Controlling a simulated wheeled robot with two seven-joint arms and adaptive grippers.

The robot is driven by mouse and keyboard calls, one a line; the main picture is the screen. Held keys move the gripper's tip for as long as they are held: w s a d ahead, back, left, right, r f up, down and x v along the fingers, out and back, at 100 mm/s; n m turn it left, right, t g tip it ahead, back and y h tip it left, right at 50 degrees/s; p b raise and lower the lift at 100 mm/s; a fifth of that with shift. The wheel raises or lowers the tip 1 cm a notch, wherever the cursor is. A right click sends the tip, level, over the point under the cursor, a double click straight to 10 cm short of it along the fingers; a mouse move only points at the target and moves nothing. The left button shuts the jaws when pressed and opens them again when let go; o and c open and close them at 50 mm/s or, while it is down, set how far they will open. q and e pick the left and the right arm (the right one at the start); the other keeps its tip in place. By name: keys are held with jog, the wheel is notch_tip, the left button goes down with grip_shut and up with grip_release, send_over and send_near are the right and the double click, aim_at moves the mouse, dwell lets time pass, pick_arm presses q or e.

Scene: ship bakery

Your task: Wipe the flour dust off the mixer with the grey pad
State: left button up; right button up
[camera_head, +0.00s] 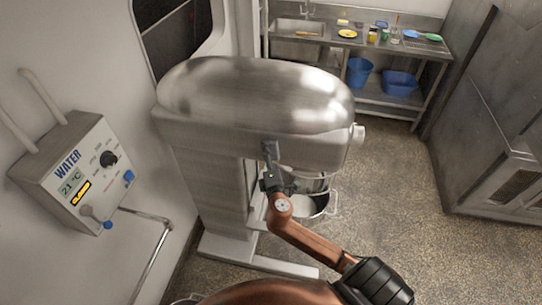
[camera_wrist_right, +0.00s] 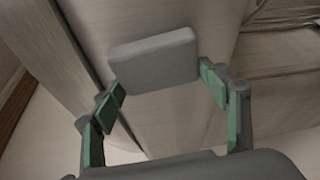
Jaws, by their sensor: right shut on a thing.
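The mixer (camera_head: 255,95) is a large brushed-metal machine with a rounded head, standing in the middle of the head view. A steel bowl (camera_head: 318,208) hangs under its head. My right gripper (camera_head: 270,172) is in front of the mixer's side, below the head. In the right wrist view my right gripper (camera_wrist_right: 163,82) has its green-lined fingers shut on the grey pad (camera_wrist_right: 153,58). The pad faces the mixer's metal surface; I cannot tell whether it touches. Pale patches show on the mixer head, but I cannot tell flour from reflections. My left gripper is not in view.
A water control box (camera_head: 82,172) with pipes is on the left wall. A steel sink counter (camera_head: 375,42) with dishes stands at the back, blue tubs (camera_head: 398,84) below it. A large metal cabinet (camera_head: 490,120) stands right. Speckled floor (camera_head: 395,185) is clear between.

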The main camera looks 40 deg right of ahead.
jog(key=shift+w+a, duration=1.15)
jog(key=shift+w, duration=0.2)
jog(key=shift+w+a, duration=1.15)
jog(key=shift+w, duration=0.2)
jog(key=s+a, duration=0.4)
jog(key=shift+a+p, duration=0.3)
jog(key=shift+s+a, duration=0.95)
jog(key=shift+a, duration=0.2)
